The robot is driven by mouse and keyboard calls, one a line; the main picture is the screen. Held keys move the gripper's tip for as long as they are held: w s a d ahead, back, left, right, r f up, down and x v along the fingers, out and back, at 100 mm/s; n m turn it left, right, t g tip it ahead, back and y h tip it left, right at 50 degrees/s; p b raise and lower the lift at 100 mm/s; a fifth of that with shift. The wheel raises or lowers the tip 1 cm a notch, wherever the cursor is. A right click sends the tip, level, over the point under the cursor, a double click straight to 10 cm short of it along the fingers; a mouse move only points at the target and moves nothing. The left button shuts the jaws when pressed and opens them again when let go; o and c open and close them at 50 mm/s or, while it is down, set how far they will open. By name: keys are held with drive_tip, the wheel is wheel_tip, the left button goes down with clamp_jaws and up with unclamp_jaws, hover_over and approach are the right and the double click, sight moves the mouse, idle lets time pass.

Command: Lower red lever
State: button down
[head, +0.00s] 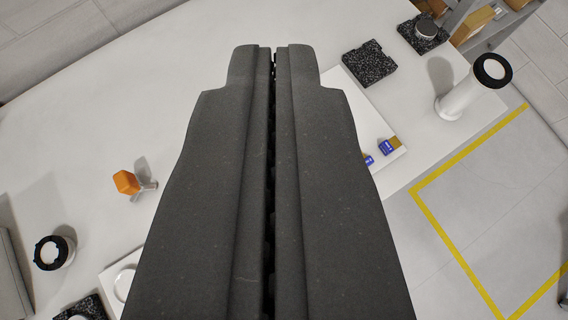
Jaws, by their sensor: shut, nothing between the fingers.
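My gripper (273,55) fills the middle of the head view, its two long dark grey fingers side by side with only a thin seam between them. It is shut and empty, pointing away over the white table. I make out no clearly red lever. An orange block-shaped knob (126,182) on a short grey metal part stands on the table to the left of my fingers, apart from them. I cannot tell whether it is the lever. My fingers hide the middle of the table.
A white panel with small blue and tan blocks (384,148) lies partly behind my right finger. A white cylinder with a black ring (474,87) stands at the right. A black speckled plate (368,63) lies at the back. Another black-ringed part (52,252) is at lower left.

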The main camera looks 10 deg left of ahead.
drive_tip(key=w+f+g+p, duration=0.1)
drive_tip(key=w+f, duration=0.3)
drive_tip(key=f, duration=0.4)
drive_tip(key=w+d+f+g, duration=0.1)
drive_tip(key=w+f+g, duration=0.2)
drive_tip(key=f, duration=0.6)
drive_tip(key=w+f+g+p, duration=0.1)
drive_tip(key=w+f+g, duration=0.1)
drive_tip(key=w+f, duration=0.3)
wheel_tip(320, 180, down, 4)
drive_tip(key=shift+d+f+n+g+y+p, duration=0.15)
drive_tip(key=shift+n+g+y+p, duration=0.15)
drive_tip(key=shift+f, duration=0.1)
wheel_tip(320, 180, down, 9)
drive_tip(key=p, duration=0.1)
drive_tip(key=shift+w+a+p, duration=0.3)
drive_tip(key=shift+a+p, duration=0.05)
drive_tip(key=shift+a, duration=0.1)
drive_tip(key=shift+f, duration=0.1)
drive_tip(key=shift+d, duration=0.1)
drive_tip(key=shift+s+f, duration=0.1)
